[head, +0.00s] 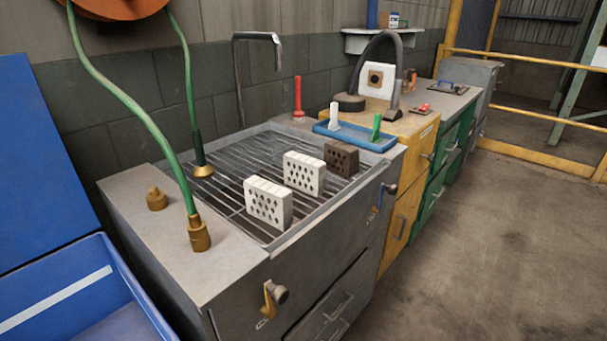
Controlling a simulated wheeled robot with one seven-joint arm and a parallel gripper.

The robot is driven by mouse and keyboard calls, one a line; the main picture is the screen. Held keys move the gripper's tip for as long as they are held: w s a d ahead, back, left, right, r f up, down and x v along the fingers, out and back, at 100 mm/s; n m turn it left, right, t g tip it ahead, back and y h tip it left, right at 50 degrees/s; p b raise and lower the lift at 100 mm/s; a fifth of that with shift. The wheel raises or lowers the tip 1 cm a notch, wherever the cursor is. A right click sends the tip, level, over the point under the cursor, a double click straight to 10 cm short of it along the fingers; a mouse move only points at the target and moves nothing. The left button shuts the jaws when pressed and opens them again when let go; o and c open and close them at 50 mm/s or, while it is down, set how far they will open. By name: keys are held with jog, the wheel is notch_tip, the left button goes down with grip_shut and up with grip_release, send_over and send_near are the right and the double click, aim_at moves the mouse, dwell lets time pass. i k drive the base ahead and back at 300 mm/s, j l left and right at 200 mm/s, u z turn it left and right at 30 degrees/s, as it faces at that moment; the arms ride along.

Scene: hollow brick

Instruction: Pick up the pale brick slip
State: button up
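Two pale perforated bricks stand on a metal grate (228,190) in a grey sink-like bench. The nearer pale brick (268,203) is at the front, and the second pale brick (304,174) is behind it to the right. A dark brown perforated brick (341,159) stands further right, near the grate's far corner. I cannot tell which pale piece is the brick slip; no thin slip shows clearly. My gripper is not in view.
A blue tray (381,146) with a small white item (334,115) and a green item (376,127) sits beyond the grate. Green hoses with brass ends hang at the left. A tall tap (240,85) rises behind. Open floor (480,240) lies right.

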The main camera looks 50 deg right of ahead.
aim_at(306, 173)
jog(key=i+l+z, duration=0.15)
jog(key=z, duration=0.25)
jog(key=i+l+z, duration=0.15)
jog(key=z, duration=0.2)
jog(key=i+z, duration=0.15)
jog(key=z, duration=0.25)
jog(key=l, duration=0.1)
